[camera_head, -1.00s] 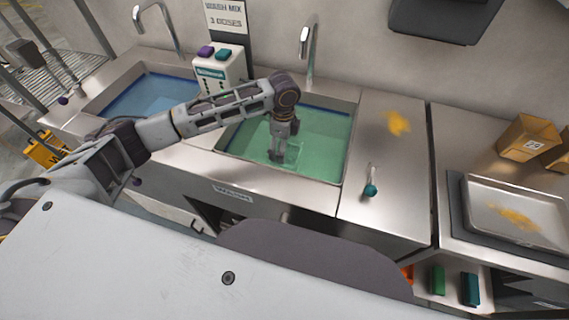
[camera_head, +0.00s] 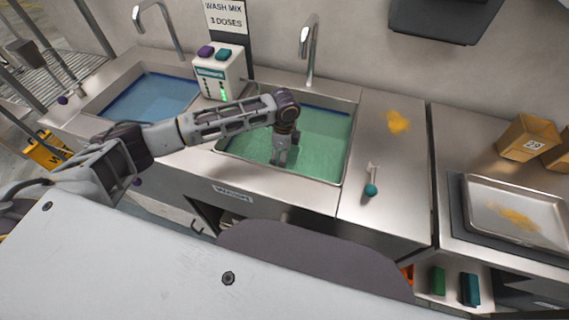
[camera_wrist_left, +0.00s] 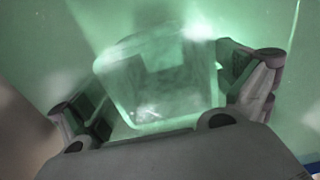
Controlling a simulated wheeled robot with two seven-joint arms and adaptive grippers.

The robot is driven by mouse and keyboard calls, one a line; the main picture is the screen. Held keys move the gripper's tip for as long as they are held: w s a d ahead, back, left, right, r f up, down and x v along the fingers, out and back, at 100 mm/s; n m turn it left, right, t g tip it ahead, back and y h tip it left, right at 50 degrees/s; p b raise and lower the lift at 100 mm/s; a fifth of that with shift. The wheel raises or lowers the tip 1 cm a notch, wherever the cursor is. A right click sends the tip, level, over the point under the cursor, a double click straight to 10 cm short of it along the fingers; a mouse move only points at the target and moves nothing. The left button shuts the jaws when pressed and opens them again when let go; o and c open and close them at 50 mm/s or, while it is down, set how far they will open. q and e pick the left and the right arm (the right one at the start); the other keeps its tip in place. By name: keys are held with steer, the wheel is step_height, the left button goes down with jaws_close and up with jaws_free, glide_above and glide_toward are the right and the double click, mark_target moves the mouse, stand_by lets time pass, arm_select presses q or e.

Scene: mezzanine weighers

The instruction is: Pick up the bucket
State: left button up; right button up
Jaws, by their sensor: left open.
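A clear, see-through bucket (camera_wrist_left: 160,80) sits in cloudy green water and fills the middle of the left wrist view. It looks tilted in that view, and I cannot make out what is in it. My left gripper (camera_head: 281,160) reaches down into the green-water sink (camera_head: 322,141) in the head view. In the left wrist view my left gripper (camera_wrist_left: 165,88) is open, with one finger on each side of the bucket. I cannot tell whether the fingers touch it. In the head view the bucket is hardly visible behind the gripper and under the water. My right gripper is out of view.
A blue-water sink (camera_head: 150,97) lies to the left. A white dispenser (camera_head: 218,74) and a tap (camera_head: 309,50) stand behind the sinks. The steel counter to the right carries a small teal-ended tool (camera_head: 371,189), a yellow spill (camera_head: 397,121) and a tray (camera_head: 517,211).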

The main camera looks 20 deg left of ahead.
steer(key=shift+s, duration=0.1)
arm_select(q)
steer(key=c, duration=1.7)
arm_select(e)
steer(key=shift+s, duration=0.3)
arm_select(q)
steer(key=shift+r, duration=0.15)
step_height(320, 180, up, 10)
steer(key=shift+f, duration=0.1)
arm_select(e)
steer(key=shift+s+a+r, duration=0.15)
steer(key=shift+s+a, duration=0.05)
